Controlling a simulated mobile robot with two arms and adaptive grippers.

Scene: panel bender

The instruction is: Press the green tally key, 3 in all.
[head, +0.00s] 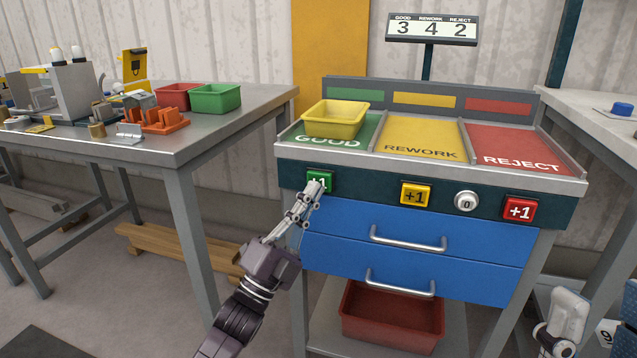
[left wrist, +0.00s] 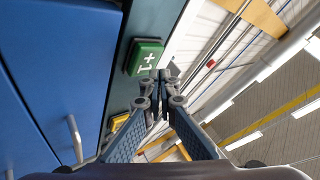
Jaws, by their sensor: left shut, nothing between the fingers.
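The green tally key (head: 327,176), marked +1, sits on the dark front strip of the sorting station below the GOOD bay. My left gripper (head: 317,188) is shut and empty, its fingertips at the key and covering its lower part. In the left wrist view the green key (left wrist: 146,55) is beside the closed fingertips (left wrist: 163,76); I cannot tell whether they touch. The counter display (head: 431,28) reads 3 under GOOD.
A yellow +1 key (head: 415,195), a white 0 knob (head: 466,201) and a red +1 key (head: 519,209) share the strip. Blue drawers (head: 420,240) with handles lie below. A yellow bin (head: 336,118) stands on the GOOD bay. A workbench (head: 190,140) is at the left.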

